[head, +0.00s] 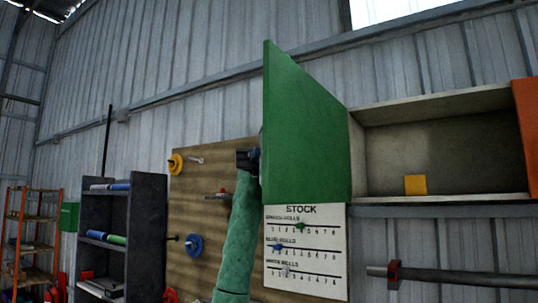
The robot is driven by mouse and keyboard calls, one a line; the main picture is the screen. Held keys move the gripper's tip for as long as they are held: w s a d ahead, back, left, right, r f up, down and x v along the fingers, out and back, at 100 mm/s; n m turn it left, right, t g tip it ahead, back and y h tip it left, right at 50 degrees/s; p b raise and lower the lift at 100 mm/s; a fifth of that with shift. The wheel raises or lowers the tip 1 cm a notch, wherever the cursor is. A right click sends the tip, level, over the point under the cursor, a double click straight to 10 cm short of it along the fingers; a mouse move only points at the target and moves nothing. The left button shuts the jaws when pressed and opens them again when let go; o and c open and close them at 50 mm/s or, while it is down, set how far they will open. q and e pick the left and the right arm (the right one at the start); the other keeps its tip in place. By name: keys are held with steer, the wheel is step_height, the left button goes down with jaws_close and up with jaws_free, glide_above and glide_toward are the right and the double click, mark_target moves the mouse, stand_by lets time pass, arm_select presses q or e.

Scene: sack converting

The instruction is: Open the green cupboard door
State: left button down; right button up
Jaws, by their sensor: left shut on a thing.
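The green cupboard door (303,135) stands swung wide open, out from the left side of the pale cupboard (440,197). The cupboard's inside shows, with a yellow block (415,185) on its floor. My left gripper (256,158) is at the door's free left edge, at the end of my green-sleeved arm, and is shut on the door there. The exact grip point and any handle are hidden by the door's edge. My right gripper is not in view.
An orange panel (526,125) stands at the cupboard's right end. A white stock board (305,250) hangs below the door. A grey bar with a red collar (394,274) is at lower right. A pegboard (205,235) and dark shelf unit (147,230) are left.

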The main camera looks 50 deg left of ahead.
arm_select(q)
steer(key=shift+a+r, duration=0.1)
steer(key=shift+a, duration=0.1)
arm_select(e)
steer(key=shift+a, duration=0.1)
arm_select(q)
steer(key=c, duration=1.9)
jaws_free()
steer(key=shift+d, duration=0.1)
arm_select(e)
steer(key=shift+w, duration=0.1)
